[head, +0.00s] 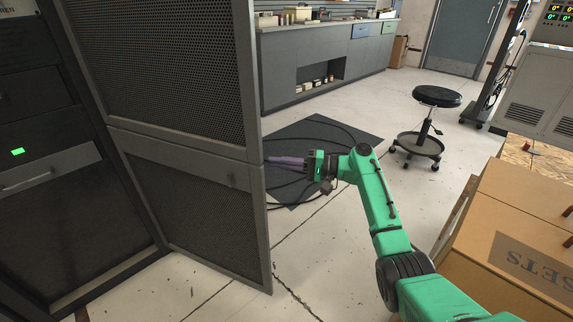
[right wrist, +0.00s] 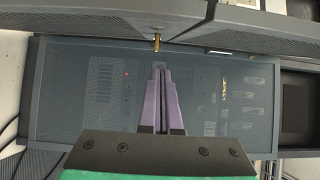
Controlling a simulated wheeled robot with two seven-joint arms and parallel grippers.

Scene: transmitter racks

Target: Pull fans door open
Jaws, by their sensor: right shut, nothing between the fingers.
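The fans door is a tall dark grey frame with perforated mesh panels (head: 165,65) in the head view. It stands swung out at an angle from the rack at the left, with a gap between them. My right gripper (head: 270,160) has purple fingers that are shut and empty, with the tips at the door's free edge. I cannot tell whether they touch it. In the right wrist view the closed fingers (right wrist: 162,70) point toward a small brass-coloured piece (right wrist: 157,42) on a grey edge. My left gripper is not in view.
The black rack (head: 40,130) with a green light is at the left. A cardboard box (head: 520,210) is at the right near my arm. A black stool (head: 437,97), a dark mat (head: 345,135) and a grey cabinet (head: 285,70) are further back. Open floor lies between.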

